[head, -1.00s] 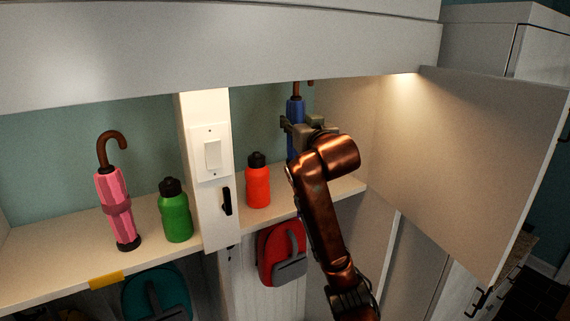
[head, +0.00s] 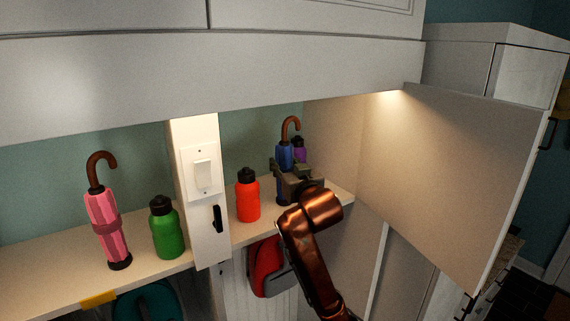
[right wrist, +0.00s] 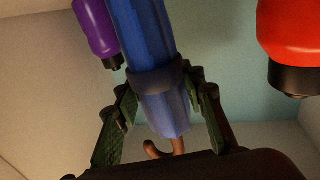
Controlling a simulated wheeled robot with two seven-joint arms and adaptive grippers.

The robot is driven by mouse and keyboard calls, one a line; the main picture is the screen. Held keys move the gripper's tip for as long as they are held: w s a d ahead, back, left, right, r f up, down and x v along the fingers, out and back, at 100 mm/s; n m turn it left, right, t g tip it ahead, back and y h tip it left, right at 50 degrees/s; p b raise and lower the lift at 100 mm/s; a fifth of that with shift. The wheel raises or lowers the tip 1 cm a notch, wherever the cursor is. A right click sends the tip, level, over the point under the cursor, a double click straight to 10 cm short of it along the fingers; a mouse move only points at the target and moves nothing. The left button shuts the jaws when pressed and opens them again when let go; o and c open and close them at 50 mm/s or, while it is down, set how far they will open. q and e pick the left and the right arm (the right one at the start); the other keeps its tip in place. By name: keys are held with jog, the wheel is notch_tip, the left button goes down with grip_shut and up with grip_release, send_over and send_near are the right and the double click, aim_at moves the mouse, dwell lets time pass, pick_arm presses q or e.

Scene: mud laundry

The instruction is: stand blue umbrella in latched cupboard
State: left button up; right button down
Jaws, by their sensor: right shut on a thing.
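The blue umbrella (head: 285,153), with a brown hooked handle, is upright inside the open right-hand cupboard (head: 333,141). It also shows in the right wrist view (right wrist: 145,45), where the picture is upside down. My right gripper (head: 286,172) is shut on its middle, with a finger on each side (right wrist: 163,105). The umbrella's lower end is close to the shelf (head: 265,230); I cannot tell whether it touches. The cupboard door (head: 450,180) is swung wide open to the right. My left gripper is not in view.
A red bottle (head: 248,197) stands left of the umbrella and a purple bottle (head: 299,148) behind it. Left of the post (head: 207,240) with a switch and black latch are a green bottle (head: 166,232) and a pink umbrella (head: 104,222). A red bag (head: 266,268) hangs below.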

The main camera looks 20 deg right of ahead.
jog(key=shift+f, duration=0.15)
jog(key=c, duration=1.3)
grip_release()
jog(key=shift+o, duration=0.2)
jog(key=shift+r, duration=0.2)
jog(key=shift+s+f, duration=0.1)
jog(key=shift+s, duration=0.2)
jog(key=s+a+b, duration=0.1)
jog(key=s+b, duration=0.4)
jog(key=s, duration=0.6)
jog(key=shift+s+a, duration=0.15)
jog(key=shift+a, duration=0.1)
